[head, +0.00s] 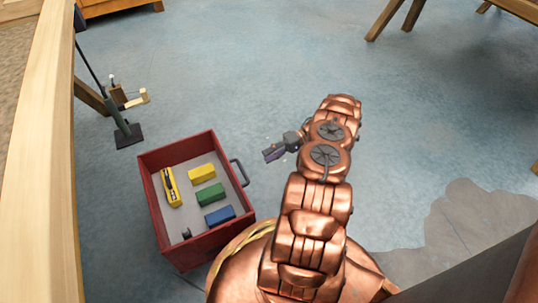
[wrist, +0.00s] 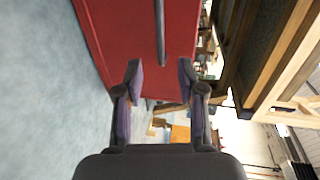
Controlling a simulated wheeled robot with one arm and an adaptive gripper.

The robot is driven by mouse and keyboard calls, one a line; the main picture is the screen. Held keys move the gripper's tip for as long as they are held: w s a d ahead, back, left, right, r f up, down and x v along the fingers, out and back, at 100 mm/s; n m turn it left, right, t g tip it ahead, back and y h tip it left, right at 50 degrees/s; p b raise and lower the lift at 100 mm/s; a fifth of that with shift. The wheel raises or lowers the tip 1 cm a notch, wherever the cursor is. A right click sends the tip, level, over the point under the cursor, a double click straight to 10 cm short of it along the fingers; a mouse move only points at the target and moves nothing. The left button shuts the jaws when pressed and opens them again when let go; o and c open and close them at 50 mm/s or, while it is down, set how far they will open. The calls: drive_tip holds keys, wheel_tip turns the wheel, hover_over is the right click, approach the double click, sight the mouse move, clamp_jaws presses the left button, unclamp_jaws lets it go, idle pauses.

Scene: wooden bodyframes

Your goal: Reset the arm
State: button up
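My arm (head: 310,210) is copper-coloured and extends up from the bottom of the head view, bent near its far end. My gripper (head: 273,153) is to the left of the arm's end, just beyond the right side of a red box. In the wrist view my gripper (wrist: 160,70) has its two purple-padded fingers apart, with nothing held between them. The red box's wall (wrist: 115,30) and its dark handle (wrist: 159,25) show in front of the fingers. The handle is apart from the fingers as far as I can tell.
The open red box (head: 185,245) holds yellow (head: 202,173), green (head: 210,195) and blue (head: 219,216) blocks and a yellow tool-like item (head: 171,188). A wooden beam (head: 40,150) runs along the left. A dark-based stand (head: 128,134) is behind the box. The blue floor (head: 250,60) is clear beyond.

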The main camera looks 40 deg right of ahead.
drive_tip(key=shift+w+r, duration=0.1)
